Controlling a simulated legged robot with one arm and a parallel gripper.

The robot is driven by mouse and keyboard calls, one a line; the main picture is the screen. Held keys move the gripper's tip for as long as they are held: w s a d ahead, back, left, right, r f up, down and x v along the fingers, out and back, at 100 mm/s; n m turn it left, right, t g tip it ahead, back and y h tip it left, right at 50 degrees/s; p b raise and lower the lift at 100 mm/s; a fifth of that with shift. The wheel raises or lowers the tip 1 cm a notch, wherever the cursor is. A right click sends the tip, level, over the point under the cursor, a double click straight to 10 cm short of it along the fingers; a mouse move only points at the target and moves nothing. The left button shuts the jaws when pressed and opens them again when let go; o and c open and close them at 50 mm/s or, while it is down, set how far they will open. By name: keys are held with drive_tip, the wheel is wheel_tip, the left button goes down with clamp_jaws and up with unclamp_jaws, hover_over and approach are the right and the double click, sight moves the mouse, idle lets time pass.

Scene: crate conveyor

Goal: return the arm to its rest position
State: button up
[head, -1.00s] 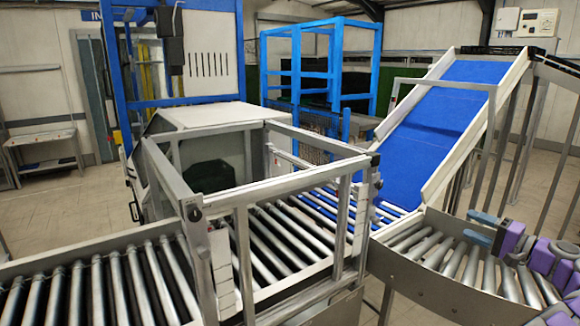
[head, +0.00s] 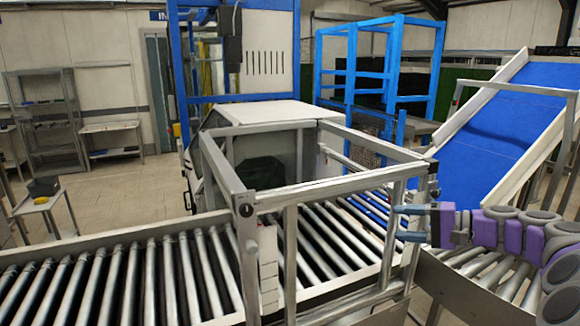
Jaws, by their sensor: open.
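My gripper (head: 410,223) shows at the right of the head view, at the end of my purple and grey arm. Its two blue-grey fingers are spread apart and point left. Nothing is between them. From this view it overlaps the right end of the metal guard frame (head: 340,197); I cannot tell how far apart they are. The arm comes in from the right edge, in front of the right roller section (head: 490,283).
A roller conveyor (head: 130,270) runs along the front, with a grey machine housing (head: 262,115) behind it. A blue inclined belt (head: 500,130) rises at the right. A small table (head: 40,203) with a dark box (head: 43,186) stands at the left. Open floor lies behind it.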

drive_tip(key=s+a+f+n+g, duration=0.15)
drive_tip(key=s+a+g, duration=0.4)
drive_tip(key=a, duration=0.85)
drive_tip(key=s+a+f+n+g+h, duration=0.1)
drive_tip(key=s+a+f+n+h, duration=0.1)
drive_tip(key=s+a, duration=0.35)
drive_tip(key=s+a+f+n+g+h, duration=0.1)
drive_tip(key=s+a+f+g+h, duration=0.15)
drive_tip(key=s, duration=0.65)
drive_tip(key=s+d+f+h, duration=0.2)
drive_tip(key=s+f, duration=0.1)
drive_tip(key=s, duration=0.5)
drive_tip(key=s+d+f+n+h, duration=0.1)
drive_tip(key=s+d+f+h, duration=0.1)
drive_tip(key=s, duration=0.6)
drive_tip(key=s+d+f+n+g+h, duration=0.1)
drive_tip(key=s+d+f+h, duration=0.1)
drive_tip(key=s+f+h, duration=0.2)
drive_tip(key=s+f, duration=0.2)
drive_tip(key=s, duration=0.1)
drive_tip(key=shift+s+d, duration=0.3)
drive_tip(key=shift+s, duration=0.1)
drive_tip(key=shift+o, duration=0.3)
drive_tip(key=shift+f+n+h, duration=0.1)
drive_tip(key=shift+n+h, duration=0.15)
